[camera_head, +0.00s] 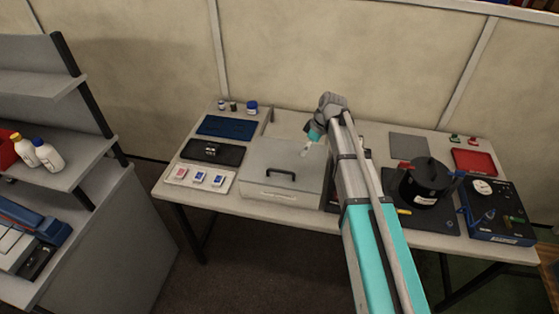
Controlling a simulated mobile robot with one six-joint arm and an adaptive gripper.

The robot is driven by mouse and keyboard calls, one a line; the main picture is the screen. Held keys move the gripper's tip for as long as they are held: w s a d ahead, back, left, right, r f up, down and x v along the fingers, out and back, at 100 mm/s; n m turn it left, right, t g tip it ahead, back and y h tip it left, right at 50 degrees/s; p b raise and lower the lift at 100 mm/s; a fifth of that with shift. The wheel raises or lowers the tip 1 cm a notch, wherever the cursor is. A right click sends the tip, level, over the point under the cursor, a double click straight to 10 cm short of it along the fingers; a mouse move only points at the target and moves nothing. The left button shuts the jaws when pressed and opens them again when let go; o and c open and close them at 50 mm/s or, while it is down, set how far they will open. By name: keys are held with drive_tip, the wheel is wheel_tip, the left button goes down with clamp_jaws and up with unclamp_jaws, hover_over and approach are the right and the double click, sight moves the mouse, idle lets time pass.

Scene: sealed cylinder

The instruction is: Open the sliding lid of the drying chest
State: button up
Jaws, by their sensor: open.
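The drying chest (265,189) is a pale grey box on the table, left of my arm. Its flat grey lid (288,157) covers the top, with a dark bar handle (281,174) near the front edge. No opening shows in the chest from here. My gripper (306,151) is over the back right part of the lid, behind and right of the handle. It is small in the picture, with its jaws open and nothing seen between them. I cannot tell whether it touches the lid. My arm hides what lies just right of the chest.
Left of the chest are a white tray (172,181) with small packets, a black tray (230,157) and a blue mat (227,118). Small bottles (252,107) stand behind. Right of my arm are a black pot (411,192), a red tray (486,155) and a dark device box (507,231).

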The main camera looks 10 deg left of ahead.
drive_tip(key=a, duration=0.1)
drive_tip(key=w+a+r+n, duration=0.1)
drive_tip(key=a+n, duration=0.1)
drive_tip(key=a, duration=0.1)
drive_tip(key=shift+w+r+y+p, duration=0.3)
drive_tip(key=shift+r+p, duration=0.05)
drive_tip(key=shift+r, duration=0.05)
drive_tip(key=shift+f, duration=0.15)
drive_tip(key=b, duration=1.3)
hover_over(280, 167)
drive_tip(key=s+d, duration=0.1)
drive_tip(key=s, duration=0.4)
wheel_tip(280, 167, down, 12)
drive_tip(key=shift+d+f, duration=0.1)
clamp_jaws()
